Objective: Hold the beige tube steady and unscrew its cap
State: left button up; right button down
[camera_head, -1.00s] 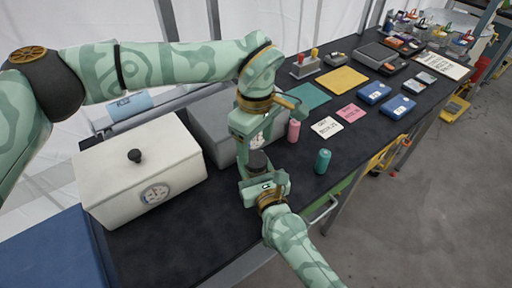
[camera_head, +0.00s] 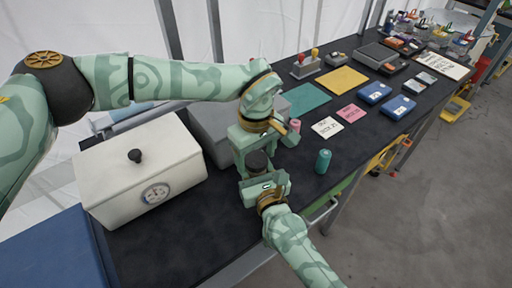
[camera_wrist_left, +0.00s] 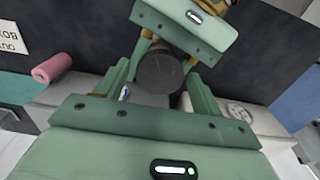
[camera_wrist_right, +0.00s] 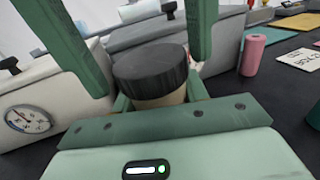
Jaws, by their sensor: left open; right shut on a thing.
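The beige tube (camera_wrist_right: 160,99) stands upright in my right gripper (camera_head: 263,188), which is shut on its body. Its dark ribbed cap (camera_wrist_right: 150,72) is on top; it also shows in the head view (camera_head: 257,160) and from above in the left wrist view (camera_wrist_left: 160,72). My left gripper (camera_head: 254,155) is open and points down over the cap. Its two fingers stand on either side of the cap, with gaps visible in the left wrist view. Most of the tube's body is hidden by the grippers.
A white box with a dial (camera_head: 145,175) and a grey box (camera_head: 212,128) stand on the dark table to the left and behind. A pink tube (camera_wrist_right: 253,55) and a teal tube (camera_head: 323,161) stand nearby. Cards and blue boxes lie farther right.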

pick_arm(q)
jog(key=shift+c, duration=0.4)
jog(key=c, duration=0.9)
jog(key=n, duration=0.3)
jog(key=o, duration=1.1)
jog(key=shift+c, duration=0.2)
